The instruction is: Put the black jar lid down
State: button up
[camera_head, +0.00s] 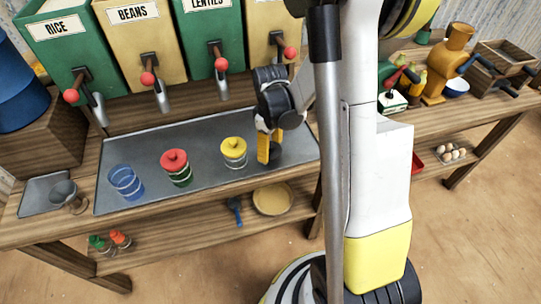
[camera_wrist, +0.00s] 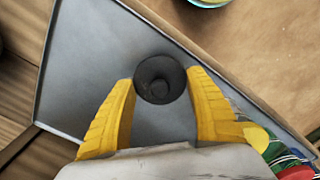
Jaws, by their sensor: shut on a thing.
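Dispensers with red-knobbed levers (camera_head: 148,78) hang behind. A bowl (camera_head: 273,199) and a blue scoop (camera_head: 235,211) lie on the lower shelf.

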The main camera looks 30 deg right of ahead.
aim_at(270, 154)
jog(key=shift+f+b, duration=0.45)
jog(key=shift+f, duration=0.95)
jog(key=shift+f, duration=0.15)
jog(key=o, duration=0.8)
